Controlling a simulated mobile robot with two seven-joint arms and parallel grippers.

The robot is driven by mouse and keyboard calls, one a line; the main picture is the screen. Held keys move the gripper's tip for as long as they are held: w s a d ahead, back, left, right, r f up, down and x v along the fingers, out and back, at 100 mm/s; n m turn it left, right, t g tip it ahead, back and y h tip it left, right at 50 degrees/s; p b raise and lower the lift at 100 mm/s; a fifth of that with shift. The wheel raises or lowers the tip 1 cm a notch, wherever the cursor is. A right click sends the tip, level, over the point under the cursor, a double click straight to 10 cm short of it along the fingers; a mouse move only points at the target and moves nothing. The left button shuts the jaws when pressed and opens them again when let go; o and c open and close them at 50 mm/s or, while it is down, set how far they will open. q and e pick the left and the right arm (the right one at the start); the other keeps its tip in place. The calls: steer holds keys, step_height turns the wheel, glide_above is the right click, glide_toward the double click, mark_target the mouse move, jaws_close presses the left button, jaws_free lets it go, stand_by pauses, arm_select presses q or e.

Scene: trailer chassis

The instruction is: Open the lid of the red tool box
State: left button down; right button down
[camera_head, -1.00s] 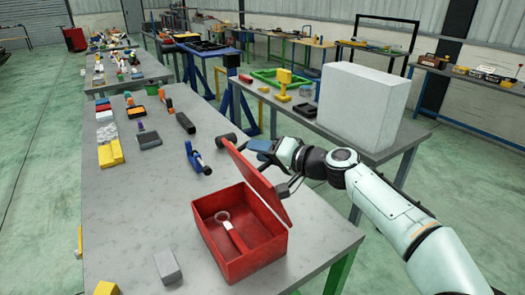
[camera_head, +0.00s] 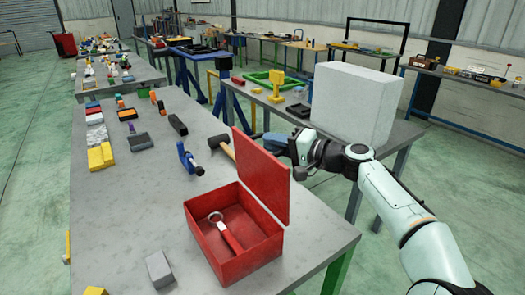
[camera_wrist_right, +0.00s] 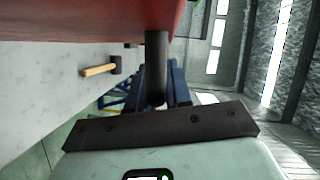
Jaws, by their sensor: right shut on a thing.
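The red tool box (camera_head: 231,262) stands on the near grey workbench. Its red lid (camera_head: 262,178) stands up, about upright, along the box's right side, and the inside is open to view. My right gripper (camera_head: 288,152) is at the outer face of the lid, shut on its handle; the lid hides part of the grip. In the right wrist view the red lid (camera_wrist_right: 80,18) fills the top, with a dark post (camera_wrist_right: 156,65) of the handle below it. My left gripper is not in view.
A red-handled tool with a ring end (camera_head: 228,233) lies inside the box. A mallet (camera_head: 222,143) lies behind it, beside a blue clamp-like tool (camera_head: 189,158). A grey block (camera_head: 159,269) lies front left. A large pale block (camera_head: 352,103) stands on the bench behind my right arm.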

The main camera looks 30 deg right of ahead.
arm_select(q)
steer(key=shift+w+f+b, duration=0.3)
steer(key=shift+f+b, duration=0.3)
arm_select(e)
steer(key=d+f+m+t, duration=0.1)
steer(key=d+f+m, duration=0.1)
steer(key=d, duration=0.4)
steer(key=shift+w+d+f+m+y, duration=0.2)
steer(key=shift+w+f+m+y, duration=0.1)
steer(key=shift+w+f+m, duration=0.15)
steer(key=c, duration=1.1)
jaws_free()
steer(key=shift+s, duration=0.15)
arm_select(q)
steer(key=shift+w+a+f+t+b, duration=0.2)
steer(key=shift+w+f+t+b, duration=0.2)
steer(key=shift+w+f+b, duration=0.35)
arm_select(e)
steer(key=v, duration=1.3)
steer(key=shift+d, duration=0.1)
